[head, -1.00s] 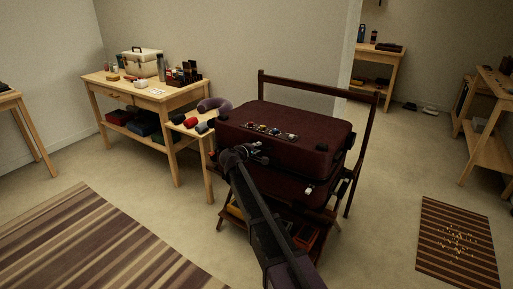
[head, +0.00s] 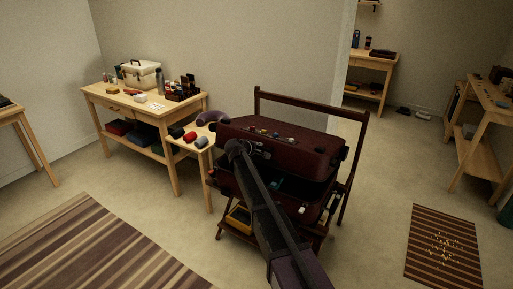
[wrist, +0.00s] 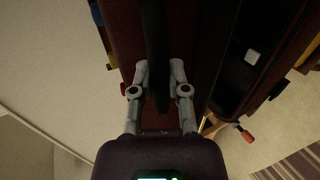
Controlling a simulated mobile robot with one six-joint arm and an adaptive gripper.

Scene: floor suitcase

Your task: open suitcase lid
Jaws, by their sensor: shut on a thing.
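The dark red suitcase stands on a dark wooden rack (head: 354,165). Its lid (head: 318,142) is partly raised and tilted. A dark gap shows between the lid and the lower shell (head: 312,208), with a few small things inside. My gripper (head: 250,149) is at the lid's front edge, and my arm hides part of the suitcase front. In the wrist view, my gripper (wrist: 158,75) is shut on a dark bar, apparently the lid's handle (wrist: 156,35). The lid's hinges are hidden.
Small items (head: 270,134) lie on the lid's top. A wooden table (head: 130,99) with a white case (head: 144,74) and a small side table (head: 192,138) stand to the left. Striped rugs lie at left (head: 90,245) and right (head: 443,250).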

